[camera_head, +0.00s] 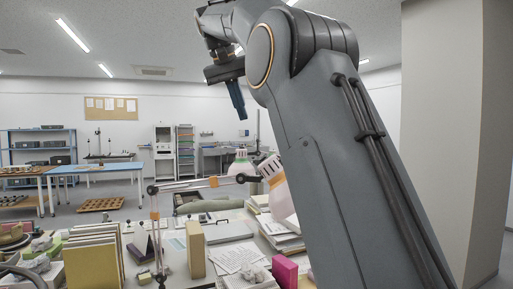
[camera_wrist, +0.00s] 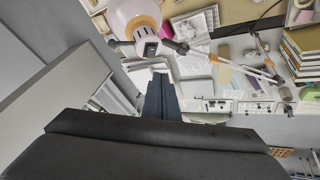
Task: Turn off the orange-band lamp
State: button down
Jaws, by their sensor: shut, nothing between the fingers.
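The orange-band lamp (camera_head: 279,196) has a pale, pinkish shade with an orange band near its top. It stands over the cluttered bench, partly hidden behind my arm. In the wrist view its shade (camera_wrist: 124,12) and orange band (camera_wrist: 143,27) are at the top, with a dark block at the cap. My gripper (camera_head: 238,112) hangs above and to the left of the lamp in the head view, apart from it. Its dark blue fingers (camera_wrist: 160,80) are shut with nothing between them, and point toward the area below the lamp in the wrist view.
Jointed lamp arms (camera_head: 185,185) cross the bench. Tan upright books (camera_head: 93,262), papers (camera_head: 238,257) and a magenta box (camera_head: 285,272) crowd it. A blue-topped table (camera_head: 95,168) stands farther back.

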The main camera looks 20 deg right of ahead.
jog(key=p, duration=0.2)
send_near(262, 158)
jog(key=x, duration=0.2)
jog(key=w+x, duration=0.1)
jog(key=x, duration=0.1)
jog(key=shift+d+f, duration=0.2)
jog(key=shift+w+d+f, duration=0.1)
jog(key=shift+d+f, duration=0.2)
jog(key=shift+f, duration=0.2)
jog(key=shift+d, duration=0.1)
jog(key=shift+w+d+f, duration=0.1)
jog(key=shift+d+f, duration=0.05)
jog(key=shift+d, duration=0.05)
jog(key=shift+f, duration=0.1)
jog(key=shift+s+a+f, duration=0.2)
jog(key=shift+s+a, duration=0.2)
jog(key=shift+s, duration=0.25)
